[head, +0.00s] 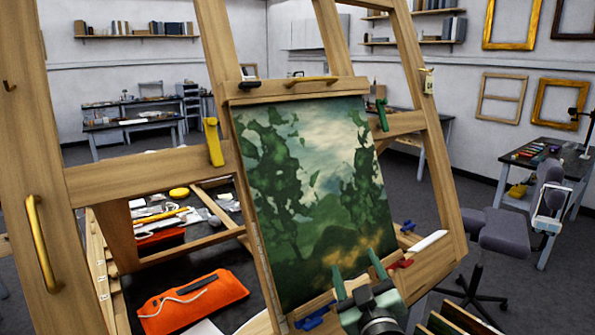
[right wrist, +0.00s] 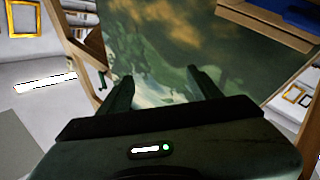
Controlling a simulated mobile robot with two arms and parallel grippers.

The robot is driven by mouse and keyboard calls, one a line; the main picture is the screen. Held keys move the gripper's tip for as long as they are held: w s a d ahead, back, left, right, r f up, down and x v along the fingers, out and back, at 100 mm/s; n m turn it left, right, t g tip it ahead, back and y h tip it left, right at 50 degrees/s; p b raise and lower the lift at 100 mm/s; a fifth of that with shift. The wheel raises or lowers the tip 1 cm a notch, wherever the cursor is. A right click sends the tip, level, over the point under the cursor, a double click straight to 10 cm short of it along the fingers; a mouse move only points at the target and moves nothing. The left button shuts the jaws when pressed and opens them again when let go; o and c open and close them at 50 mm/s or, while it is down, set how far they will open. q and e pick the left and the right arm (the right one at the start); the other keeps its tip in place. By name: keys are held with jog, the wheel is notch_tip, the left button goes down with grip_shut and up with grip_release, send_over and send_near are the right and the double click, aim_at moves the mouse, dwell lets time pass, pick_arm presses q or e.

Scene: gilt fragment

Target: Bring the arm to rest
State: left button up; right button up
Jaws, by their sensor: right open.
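My right gripper (head: 356,275) is at the lower edge of a green landscape painting (head: 310,185) in the head view, its two green fingers apart with nothing between them. It also shows in the right wrist view (right wrist: 162,82), fingers spread and pointing toward the painting (right wrist: 185,30). I cannot tell whether the fingertips touch the canvas. The painting leans on a large wooden easel (head: 140,170), under a top clamp bar. My left gripper is not in view.
Small blue and red clamps (head: 400,264) sit on the easel ledge beside the gripper. An orange pouch (head: 193,300) lies on a dark surface behind the easel.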

jog(key=s+d+f+m+g+h, duration=0.1)
jog(key=s+d+f+m+g, duration=0.2)
jog(key=s+f, duration=0.6)
jog(key=s+d+f+m+g+h, duration=0.1)
jog(key=s+d+f+g, duration=0.4)
jog(key=f, duration=0.6)
jog(key=s+f+m+g, duration=0.1)
jog(key=s+f+g, duration=0.3)
jog(key=s, duration=0.7)
jog(key=s+f+g, duration=0.3)
jog(key=s+f, duration=0.2)
jog(key=s, duration=0.6)
notch_tip(320, 180, down, 26)
jog(key=g+b, duration=0.1)
jog(key=b, duration=0.1)
jog(key=s+d+f+g+b, duration=0.1)
jog(key=s+d+f, duration=0.1)
jog(key=s+f, duration=0.6)
jog(key=s+d+f+b, duration=0.1)
jog(key=s+f, duration=0.8)
jog(key=f, duration=0.3)
jog(key=shift+s+d+g, duration=0.3)
jog(key=shift+d+g, duration=0.05)
jog(key=shift+g, duration=0.05)
